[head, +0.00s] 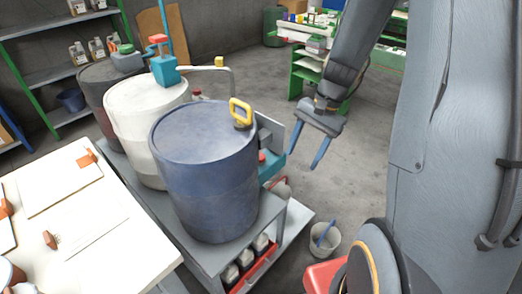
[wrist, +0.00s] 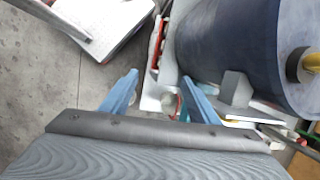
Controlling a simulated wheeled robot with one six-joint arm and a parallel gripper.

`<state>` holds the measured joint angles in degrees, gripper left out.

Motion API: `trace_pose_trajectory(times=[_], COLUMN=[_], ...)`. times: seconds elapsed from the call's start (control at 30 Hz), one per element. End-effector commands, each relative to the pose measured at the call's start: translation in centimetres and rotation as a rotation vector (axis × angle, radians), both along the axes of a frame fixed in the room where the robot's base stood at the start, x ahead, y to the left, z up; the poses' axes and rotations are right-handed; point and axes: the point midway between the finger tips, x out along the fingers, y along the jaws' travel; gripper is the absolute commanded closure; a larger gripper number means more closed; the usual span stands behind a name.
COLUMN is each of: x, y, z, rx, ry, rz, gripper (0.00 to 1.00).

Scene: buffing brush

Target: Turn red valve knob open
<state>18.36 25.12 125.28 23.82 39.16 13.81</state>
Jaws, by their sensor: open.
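A small red knob-like part (head: 262,157) shows beside the right side of the blue drum (head: 205,165), above a teal piece (head: 272,168). Another red part (head: 158,39) tops the teal pump on the white drum. I cannot tell for certain which is the valve knob. My gripper (head: 303,160) is open and empty, its two blue fingers pointing down, to the right of the blue drum and apart from it. In the wrist view the open fingers (wrist: 160,76) point toward the cart beside the drum (wrist: 228,45). No red knob is clear there.
A yellow handle (head: 241,112) stands on the blue drum's top edge. A white drum (head: 150,125) and a dark drum stand behind it. A grey bucket (head: 323,240) is on the floor. A white table (head: 75,215) is at left. Floor right of the cart is largely open.

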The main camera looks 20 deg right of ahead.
Motion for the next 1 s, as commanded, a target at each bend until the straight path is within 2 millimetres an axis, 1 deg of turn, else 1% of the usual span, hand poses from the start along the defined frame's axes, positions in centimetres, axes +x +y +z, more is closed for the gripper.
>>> trace_pose_trajectory(times=[0.03, 0.1, 0.17, 0.27, 0.37, 0.47, 0.6, 0.7, 0.8, 0.9, 1.0], x=[0.6, 1.7, 2.9, 5.7, 8.7, 12.1, 17.6, 20.9, 23.2, 24.4, 24.8], y=[-0.9, -1.6, -1.9, -1.8, -1.4, -0.9, 0.6, 1.8, 2.7, 3.4, 3.8], z=[-0.2, -0.7, -1.3, -2.5, -3.9, -5.7, -8.9, -11.0, -12.5, -13.4, -14.0], rx=[0.016, 0.034, 0.044, 0.050, 0.055, 0.062, 0.077, 0.086, 0.096, 0.101, 0.103], ry=[0.011, 0.022, 0.030, 0.044, 0.061, 0.081, 0.119, 0.147, 0.167, 0.181, 0.186], rz=[-0.056, -0.122, -0.168, -0.230, -0.293, -0.371, -0.504, -0.593, -0.659, -0.699, -0.716], gripper=[0.45, 0.45, 0.45, 0.45, 0.45, 0.45, 0.45, 0.45, 0.45, 0.45, 0.45])
